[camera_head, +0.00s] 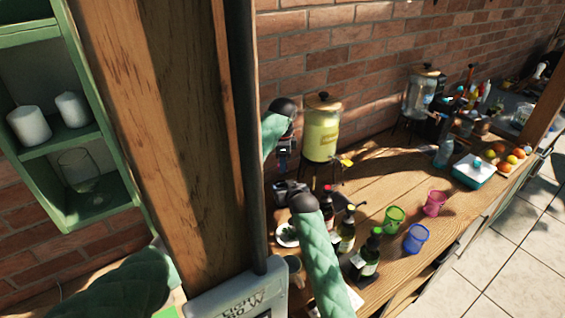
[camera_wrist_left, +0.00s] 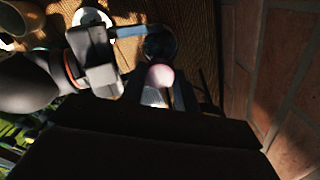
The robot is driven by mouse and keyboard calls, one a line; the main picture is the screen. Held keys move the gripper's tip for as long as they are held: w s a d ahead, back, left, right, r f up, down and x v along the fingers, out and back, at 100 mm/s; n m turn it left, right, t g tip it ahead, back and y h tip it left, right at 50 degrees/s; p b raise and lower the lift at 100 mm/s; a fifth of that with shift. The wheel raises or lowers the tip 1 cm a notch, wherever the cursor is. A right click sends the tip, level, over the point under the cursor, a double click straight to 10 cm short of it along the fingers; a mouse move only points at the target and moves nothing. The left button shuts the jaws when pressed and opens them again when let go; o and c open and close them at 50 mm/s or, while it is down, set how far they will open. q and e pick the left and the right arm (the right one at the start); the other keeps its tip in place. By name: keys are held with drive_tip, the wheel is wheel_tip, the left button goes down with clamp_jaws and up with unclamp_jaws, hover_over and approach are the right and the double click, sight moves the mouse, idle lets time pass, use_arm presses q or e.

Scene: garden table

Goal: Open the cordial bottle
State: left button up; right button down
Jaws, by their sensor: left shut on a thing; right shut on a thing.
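My left gripper (camera_head: 284,168) points down behind the wooden post's right edge. In the left wrist view a pale pink round top (camera_wrist_left: 160,76), seemingly the cordial bottle's cap, sits between its fingers. My right gripper (camera_head: 286,190) comes in from the front, just below the left one. In the left wrist view the right gripper (camera_wrist_left: 130,32) reaches in from the left, its fingers at a dark round shape under the pink top. The held bottle's body is mostly hidden by my grippers and shadow. I cannot tell whether the cap is loose.
A red-topped bottle (camera_head: 327,206), a dark bottle (camera_head: 346,236) and a green-topped bottle (camera_head: 367,260) stand close to my right arm. Green (camera_head: 394,219), pink (camera_head: 433,203) and blue (camera_head: 415,239) cups stand further right. A yellow drink dispenser (camera_head: 321,135) stands behind. The wooden post (camera_head: 165,130) blocks much of the view.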

use_arm(q)
drive_tip(key=n, duration=0.6)
drive_tip(key=shift+r, duration=0.1)
drive_tip(key=o, duration=1.1)
